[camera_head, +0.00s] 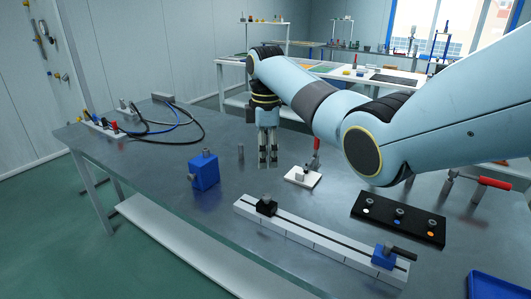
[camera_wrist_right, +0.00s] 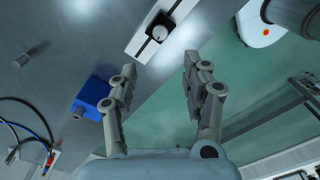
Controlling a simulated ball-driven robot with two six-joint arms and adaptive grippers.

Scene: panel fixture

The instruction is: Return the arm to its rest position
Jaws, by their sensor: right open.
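My right arm reaches in from the right edge of the head view, bends at the elbow and hangs its wrist downward. My right gripper (camera_head: 267,164) points down over the metal table (camera_head: 190,232), with its fingers apart and nothing between them. In the right wrist view the two fingers of the gripper (camera_wrist_right: 160,75) stand clearly apart, with bare floor and the table edge behind the gap. A blue box (camera_head: 204,171) stands to the left of the gripper, and it also shows in the wrist view (camera_wrist_right: 94,97). My left gripper does not show.
A small grey pin (camera_head: 241,152) stands left of the gripper. A red-handled clamp on a white base (camera_head: 302,179) is to the right. A white rail (camera_head: 314,238), a black panel (camera_head: 397,217) and a blue bin (camera_head: 487,286) lie nearer. Cables (camera_head: 170,124) lie at left.

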